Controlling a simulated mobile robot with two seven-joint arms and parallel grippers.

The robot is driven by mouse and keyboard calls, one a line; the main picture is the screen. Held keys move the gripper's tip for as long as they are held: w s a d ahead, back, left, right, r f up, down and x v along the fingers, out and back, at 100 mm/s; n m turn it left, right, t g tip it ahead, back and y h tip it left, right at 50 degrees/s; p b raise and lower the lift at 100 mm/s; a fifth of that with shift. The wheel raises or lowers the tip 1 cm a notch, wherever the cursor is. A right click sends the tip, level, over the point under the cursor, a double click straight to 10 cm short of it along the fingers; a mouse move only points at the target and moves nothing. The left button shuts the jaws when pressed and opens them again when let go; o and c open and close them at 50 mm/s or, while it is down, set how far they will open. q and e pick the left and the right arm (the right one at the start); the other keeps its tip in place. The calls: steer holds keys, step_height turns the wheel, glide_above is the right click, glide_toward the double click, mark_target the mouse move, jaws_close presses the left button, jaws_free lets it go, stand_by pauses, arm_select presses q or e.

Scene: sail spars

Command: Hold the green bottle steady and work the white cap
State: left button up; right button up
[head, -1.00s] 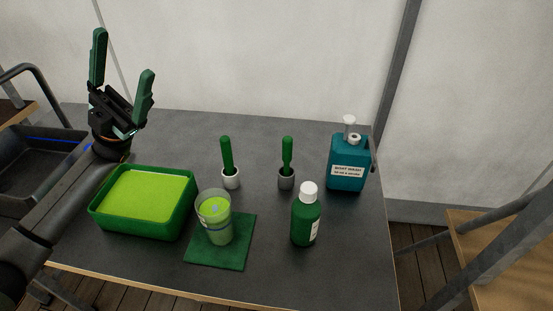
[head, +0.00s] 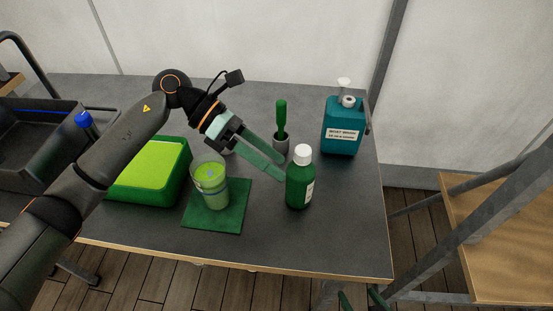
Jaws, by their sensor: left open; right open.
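The green bottle (head: 298,188) stands upright near the right front of the table, with the white cap (head: 302,154) on its top and a label on its side. My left gripper (head: 284,168) is open, its green fingers reaching from the left to just beside the bottle's upper part. I cannot tell whether a finger touches the bottle. My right gripper (head: 361,299) shows only as two green fingertips at the bottom edge, apart and empty, below the table's front edge.
A glass of green liquid (head: 210,184) stands on a green mat (head: 230,216), left of the bottle. A green tub (head: 150,190) is further left. The front right table is clear.

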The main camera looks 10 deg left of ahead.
mark_target(295, 183)
arm_select(q)
steer(key=shift+w+d+f+m+t+y, duration=0.5)
steer(key=shift+w+d+f+m+y, duration=0.3)
steer(key=shift+f, duration=1.2)
steer(key=shift+w+d+f+m+t+y, duration=0.6)
steer(key=shift+d+f+y, duration=0.2)
steer(key=shift+f, duration=1.2)
steer(key=shift+w+d+f+m+t+y, duration=0.4)
steer(key=shift+w+d+f+m+y, duration=0.35)
steer(key=shift+f, duration=1.25)
steer(key=shift+s, duration=0.1)
jaws_close()
steer(key=shift+f+y, duration=0.1)
steer(key=shift+y, duration=0.15)
steer(key=shift+o, duration=0.3)
jaws_free()
